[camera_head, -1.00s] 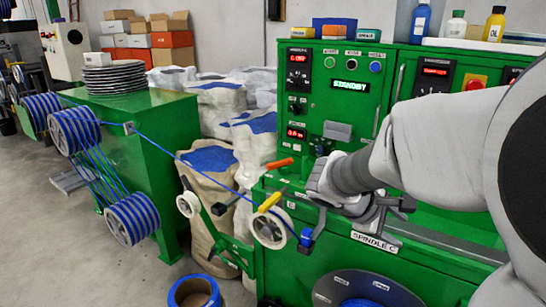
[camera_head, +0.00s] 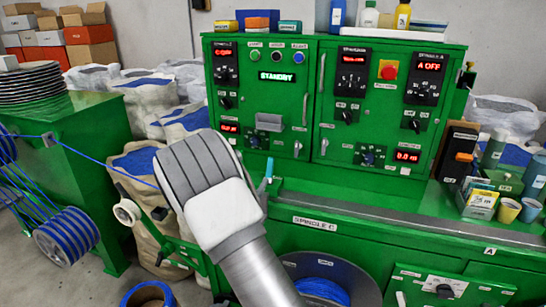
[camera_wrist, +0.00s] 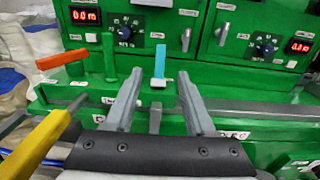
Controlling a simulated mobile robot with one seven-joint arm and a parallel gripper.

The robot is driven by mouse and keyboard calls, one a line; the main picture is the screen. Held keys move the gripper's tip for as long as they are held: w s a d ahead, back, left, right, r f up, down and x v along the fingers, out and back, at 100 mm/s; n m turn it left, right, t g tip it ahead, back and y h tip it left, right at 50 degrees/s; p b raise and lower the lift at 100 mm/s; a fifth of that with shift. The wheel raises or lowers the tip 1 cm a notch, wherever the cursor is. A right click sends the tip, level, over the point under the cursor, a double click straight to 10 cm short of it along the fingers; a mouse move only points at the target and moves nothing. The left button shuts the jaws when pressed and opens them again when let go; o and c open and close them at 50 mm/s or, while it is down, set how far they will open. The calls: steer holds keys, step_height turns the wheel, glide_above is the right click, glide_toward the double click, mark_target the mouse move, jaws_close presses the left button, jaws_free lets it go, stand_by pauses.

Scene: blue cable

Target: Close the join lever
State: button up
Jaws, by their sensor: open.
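My gripper (camera_wrist: 161,78) is open and empty in the wrist view, its two grey fingers pointing at the green machine front. A light blue lever (camera_wrist: 159,62) stands upright beyond the fingers, showing in the gap between them. Its tip also shows in the head view (camera_head: 269,168), just right of my arm. An orange lever (camera_wrist: 62,59) points left, next to a green upright post, left of the fingers. A yellow lever (camera_wrist: 38,143) slants at the lower left, close to my gripper. I cannot read which lever is labelled join.
The green machine (camera_head: 390,190) has a panel with knobs and a display reading STANDBY (camera_head: 276,77). A blue cable (camera_head: 100,164) runs from the left-hand reels toward my arm. Cups (camera_head: 508,210) and boxes stand on the right ledge. Sacks stand behind on the left.

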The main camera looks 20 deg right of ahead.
mark_target(270, 168)
steer(key=p+x, duration=0.2)
steer(key=x, duration=1.5)
steer(key=shift+d, duration=0.1)
jaws_close()
stand_by(0.9)
